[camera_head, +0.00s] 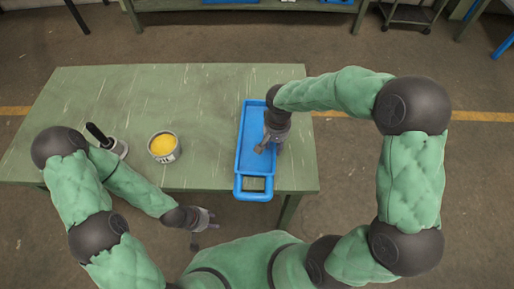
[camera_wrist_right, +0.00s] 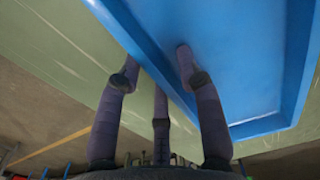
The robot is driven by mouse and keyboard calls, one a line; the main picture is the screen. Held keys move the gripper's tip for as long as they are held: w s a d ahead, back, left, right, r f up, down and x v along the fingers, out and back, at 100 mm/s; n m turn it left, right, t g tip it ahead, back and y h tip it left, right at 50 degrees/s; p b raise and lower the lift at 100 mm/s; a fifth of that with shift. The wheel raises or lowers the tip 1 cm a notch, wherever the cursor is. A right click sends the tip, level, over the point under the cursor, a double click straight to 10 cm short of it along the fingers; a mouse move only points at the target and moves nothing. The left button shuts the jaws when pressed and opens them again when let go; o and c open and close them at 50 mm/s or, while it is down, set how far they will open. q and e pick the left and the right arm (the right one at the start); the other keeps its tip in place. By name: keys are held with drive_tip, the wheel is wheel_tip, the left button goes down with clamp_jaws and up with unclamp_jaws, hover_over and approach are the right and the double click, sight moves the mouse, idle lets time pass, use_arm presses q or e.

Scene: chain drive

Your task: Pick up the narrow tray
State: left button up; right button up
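The narrow tray (camera_head: 240,150) is blue, long and shallow, with a loop handle at its near end. It lies on the right part of the green table and looks empty. My right gripper (camera_head: 261,147) points down over the tray. In the right wrist view the fingers of this gripper (camera_wrist_right: 158,65) are spread, one over the inside of the tray (camera_wrist_right: 235,50) and one at or outside a long rim. Whether they touch it is unclear. My left gripper (camera_head: 207,226) is off the table's front edge, empty, with its fingers apart.
On the green table (camera_head: 205,90), a can with yellow contents (camera_head: 163,146) stands left of the tray. A dark-handled tool (camera_head: 107,140) is further left, near my left arm. The back middle of the table is clear. Other benches stand at the back.

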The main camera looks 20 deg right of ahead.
drive_tip(key=shift+f, duration=0.15)
clamp_jaws()
drive_tip(key=shift+w, duration=0.1)
